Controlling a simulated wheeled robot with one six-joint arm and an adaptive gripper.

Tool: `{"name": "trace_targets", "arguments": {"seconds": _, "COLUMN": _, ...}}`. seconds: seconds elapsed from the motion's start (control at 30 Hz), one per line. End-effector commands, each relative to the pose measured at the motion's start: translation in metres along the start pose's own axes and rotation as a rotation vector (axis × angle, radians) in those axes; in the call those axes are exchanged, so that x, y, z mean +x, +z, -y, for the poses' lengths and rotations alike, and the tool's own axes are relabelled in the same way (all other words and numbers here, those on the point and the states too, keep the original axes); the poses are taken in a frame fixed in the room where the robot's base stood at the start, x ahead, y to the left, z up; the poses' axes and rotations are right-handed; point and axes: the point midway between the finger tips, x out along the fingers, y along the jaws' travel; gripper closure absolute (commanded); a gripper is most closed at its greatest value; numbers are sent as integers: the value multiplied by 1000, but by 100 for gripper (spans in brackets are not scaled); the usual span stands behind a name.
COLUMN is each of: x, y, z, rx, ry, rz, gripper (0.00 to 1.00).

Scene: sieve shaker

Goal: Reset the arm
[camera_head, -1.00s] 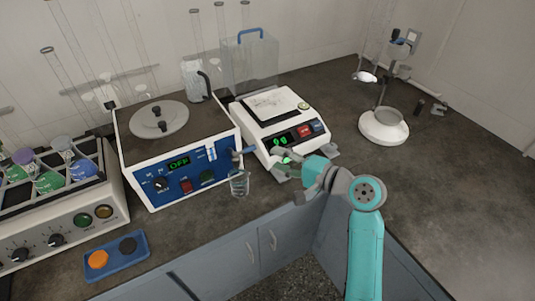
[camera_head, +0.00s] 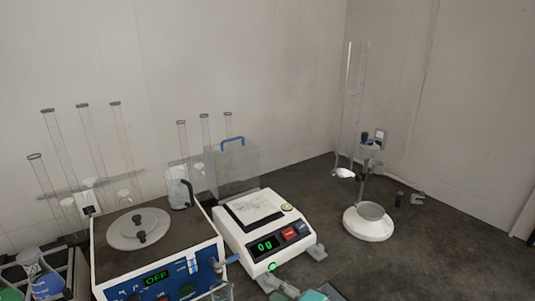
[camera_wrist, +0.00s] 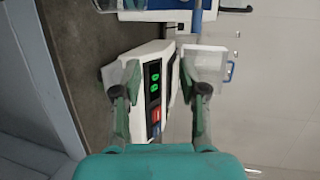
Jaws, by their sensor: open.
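My gripper (camera_head: 294,266) shows at the bottom edge of the head view, in front of the white digital scale (camera_head: 236,236). Most of my arm is below the frame. In the wrist view my gripper (camera_wrist: 167,88) has its two green-and-grey fingers spread apart, with nothing between them. The scale (camera_wrist: 122,60) shows sideways behind the fingers, with its lit green display and red and blue buttons. I cannot tell whether a finger touches it.
A clear box (camera_head: 235,175) with a blue handle stands behind the scale. A round white stand (camera_head: 368,229) is at the right. Counter around it is mostly clear.

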Motion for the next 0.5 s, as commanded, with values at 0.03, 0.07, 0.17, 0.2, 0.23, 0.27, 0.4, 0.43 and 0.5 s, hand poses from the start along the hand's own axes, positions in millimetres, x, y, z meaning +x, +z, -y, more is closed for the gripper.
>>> {"name": "trace_targets", "arguments": {"seconds": 0.03, "x": -7, "y": 5, "z": -22, "rx": -6, "ry": 16, "rz": -39, "gripper": 58}}
{"name": "trace_targets", "arguments": {"seconds": 0.07, "x": -12, "y": 7, "z": -33, "rx": -16, "ry": 24, "rz": -64, "gripper": 58}}
{"name": "trace_targets", "arguments": {"seconds": 0.17, "x": -28, "y": 13, "z": -67, "rx": -53, "ry": 54, "rz": -148, "gripper": 58}}
{"name": "trace_targets", "arguments": {"seconds": 0.2, "x": -35, "y": 16, "z": -79, "rx": -71, "ry": 67, "rz": -180, "gripper": 58}}
{"name": "trace_targets", "arguments": {"seconds": 0.23, "x": -41, "y": 19, "z": -88, "rx": -84, "ry": 79, "rz": -203, "gripper": 58}}
{"name": "trace_targets", "arguments": {"seconds": 0.27, "x": -47, "y": 22, "z": -98, "rx": -99, "ry": 90, "rz": -225, "gripper": 58}}
{"name": "trace_targets", "arguments": {"seconds": 0.4, "x": -79, "y": 36, "z": -136, "rx": -175, "ry": 149, "rz": -326, "gripper": 58}}
{"name": "trace_targets", "arguments": {"seconds": 0.43, "x": -86, "y": 40, "z": -142, "rx": -193, "ry": 162, "rz": -347, "gripper": 58}}
{"name": "trace_targets", "arguments": {"seconds": 0.5, "x": -104, "y": 48, "z": -158, "rx": -237, "ry": 195, "rz": -391, "gripper": 58}}
